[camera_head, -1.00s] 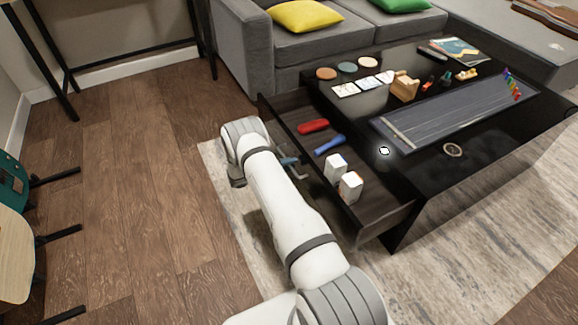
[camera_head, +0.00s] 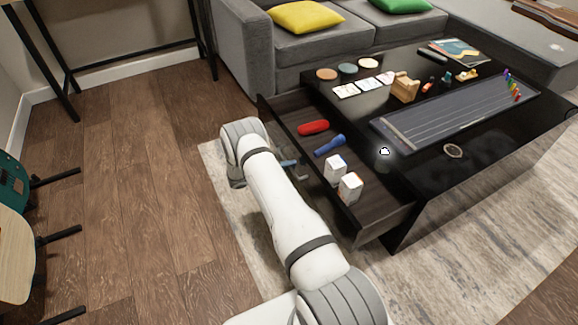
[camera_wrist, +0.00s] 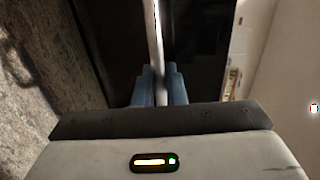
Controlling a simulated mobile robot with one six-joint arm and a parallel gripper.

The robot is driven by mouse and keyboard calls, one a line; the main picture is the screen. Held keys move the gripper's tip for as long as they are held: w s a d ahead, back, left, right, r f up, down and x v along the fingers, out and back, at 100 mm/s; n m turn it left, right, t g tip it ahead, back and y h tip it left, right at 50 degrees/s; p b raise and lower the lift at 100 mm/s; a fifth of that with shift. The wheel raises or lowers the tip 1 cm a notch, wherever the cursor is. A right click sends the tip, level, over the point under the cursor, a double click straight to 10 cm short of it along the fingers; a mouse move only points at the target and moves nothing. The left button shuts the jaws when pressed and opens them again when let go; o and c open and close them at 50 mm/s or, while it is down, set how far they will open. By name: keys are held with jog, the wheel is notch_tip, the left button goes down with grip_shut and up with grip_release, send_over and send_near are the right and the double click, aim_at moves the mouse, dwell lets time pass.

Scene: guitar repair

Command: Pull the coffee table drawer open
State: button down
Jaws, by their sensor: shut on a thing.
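The black coffee table (camera_head: 400,228) stands at the right in the head view, with its drawer (camera_head: 373,216) pulled well out toward my arm. Inside the drawer lie a red object (camera_head: 313,127), a blue object (camera_head: 330,145) and two small white boxes (camera_head: 349,187). My gripper (camera_head: 291,167) is at the drawer's outer front, partly hidden behind my arm. In the wrist view, the blue fingers of my gripper (camera_wrist: 159,88) are shut around a pale, narrow bar, which looks like the drawer handle (camera_wrist: 156,45). The dark drawer front lies beyond it.
The table top carries a long grey board (camera_head: 455,115), coasters, cards and a wooden holder (camera_head: 405,88). A grey sofa (camera_head: 245,55) stands behind. Wooden floor (camera_head: 140,190) is clear at the left, and a patterned rug (camera_head: 480,255) lies under the table.

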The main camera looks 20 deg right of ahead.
jog(key=f+b+v, duration=0.1)
jog(key=f+v, duration=0.1)
jog(key=v, duration=0.7)
jog(key=shift+a+b, duration=0.3)
jog(key=c, duration=1.6)
grip_release()
jog(key=shift+p+v, duration=0.9)
jog(key=shift+v, duration=3.05)
